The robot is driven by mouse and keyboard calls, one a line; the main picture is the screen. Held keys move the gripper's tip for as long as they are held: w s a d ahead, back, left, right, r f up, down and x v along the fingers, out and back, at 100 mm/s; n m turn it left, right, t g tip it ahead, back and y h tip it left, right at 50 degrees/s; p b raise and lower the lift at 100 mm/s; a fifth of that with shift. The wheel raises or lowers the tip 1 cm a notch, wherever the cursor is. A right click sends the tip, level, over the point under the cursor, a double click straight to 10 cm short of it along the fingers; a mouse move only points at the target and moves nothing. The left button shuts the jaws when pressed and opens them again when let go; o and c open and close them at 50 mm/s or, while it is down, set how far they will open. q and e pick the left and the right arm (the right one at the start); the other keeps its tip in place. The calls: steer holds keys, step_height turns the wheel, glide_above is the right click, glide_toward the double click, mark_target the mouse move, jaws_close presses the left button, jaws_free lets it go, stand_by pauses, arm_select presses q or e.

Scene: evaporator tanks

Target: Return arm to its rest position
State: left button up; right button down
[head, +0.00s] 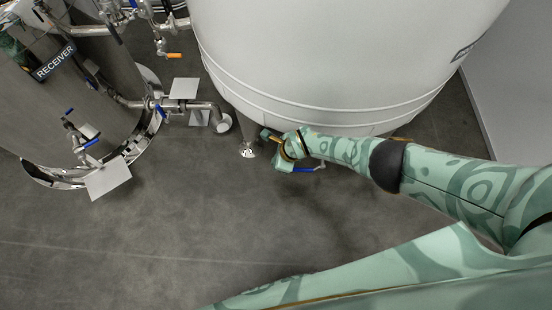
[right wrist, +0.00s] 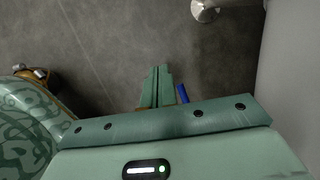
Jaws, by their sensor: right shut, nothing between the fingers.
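My right arm reaches in from the right in the head view. Its gripper (head: 284,154) is low, by the lower edge of the large white tank (head: 340,60). In the right wrist view the two green fingers (right wrist: 157,82) are together with nothing between them. A blue valve handle (head: 302,169) shows just beside the gripper in the head view. It also shows right of the fingers in the right wrist view (right wrist: 182,94); I cannot tell whether they touch. The handle's valve body is mostly hidden behind my gripper. My left gripper is not in view.
A steel tank labelled RECEIVER (head: 60,100) stands at the left with pipes and blue-handled valves. An orange-handled valve (head: 172,55) is above. Grey floor (head: 190,215) is clear in front.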

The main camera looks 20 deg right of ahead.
steer(key=shift+a+r, duration=0.2)
steer(key=shift+a, duration=0.05)
stand_by(0.4)
